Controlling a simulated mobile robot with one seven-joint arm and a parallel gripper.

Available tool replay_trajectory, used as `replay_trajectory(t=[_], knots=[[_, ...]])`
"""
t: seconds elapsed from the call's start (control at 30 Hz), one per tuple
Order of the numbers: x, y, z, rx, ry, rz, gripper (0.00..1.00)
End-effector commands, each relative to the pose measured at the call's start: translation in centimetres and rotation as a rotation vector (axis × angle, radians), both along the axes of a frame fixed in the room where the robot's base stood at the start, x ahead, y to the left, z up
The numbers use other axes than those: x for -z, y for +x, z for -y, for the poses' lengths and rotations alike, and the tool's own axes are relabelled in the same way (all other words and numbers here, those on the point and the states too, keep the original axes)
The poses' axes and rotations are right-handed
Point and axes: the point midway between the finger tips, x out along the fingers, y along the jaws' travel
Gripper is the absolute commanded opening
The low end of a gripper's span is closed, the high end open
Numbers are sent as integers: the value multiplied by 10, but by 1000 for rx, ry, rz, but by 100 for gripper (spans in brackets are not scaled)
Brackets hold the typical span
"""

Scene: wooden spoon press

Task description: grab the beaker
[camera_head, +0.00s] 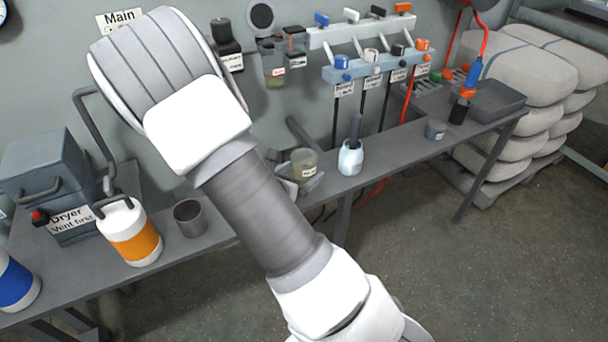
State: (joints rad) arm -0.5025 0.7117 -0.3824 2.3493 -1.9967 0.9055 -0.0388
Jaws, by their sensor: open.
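The beaker (304,160) is a small clear vessel with yellowish contents and a white label. It stands upright near the front edge of the grey bench, just right of my arm's dark grey link. My gripper (309,168) is mostly hidden behind that link. Grey parts that look like its fingers show behind and in front of the beaker, apart from each other. I cannot tell whether either touches the glass.
A white flask (350,158) with a dark rod stands close to the right of the beaker. A grey cup (189,218) and an orange-banded jug (131,233) stand left of my arm.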

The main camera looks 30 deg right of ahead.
Motion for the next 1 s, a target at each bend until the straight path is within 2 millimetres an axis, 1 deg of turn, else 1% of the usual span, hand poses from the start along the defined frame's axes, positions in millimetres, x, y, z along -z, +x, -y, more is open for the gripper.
replay_trajectory(t=[0.17,0.3,0.43,0.53,0.73,0.77,0.8,0.87,1.0], knots=[[4,8,10,2,-2,1,100],[10,22,27,3,-2,2,100],[15,31,38,1,-1,2,100],[16,33,42,0,0,0,100],[16,34,42,0,0,0,100],[16,33,41,0,0,0,96],[16,33,41,0,0,0,89],[16,33,41,0,0,0,78],[16,33,41,0,0,0,53]])
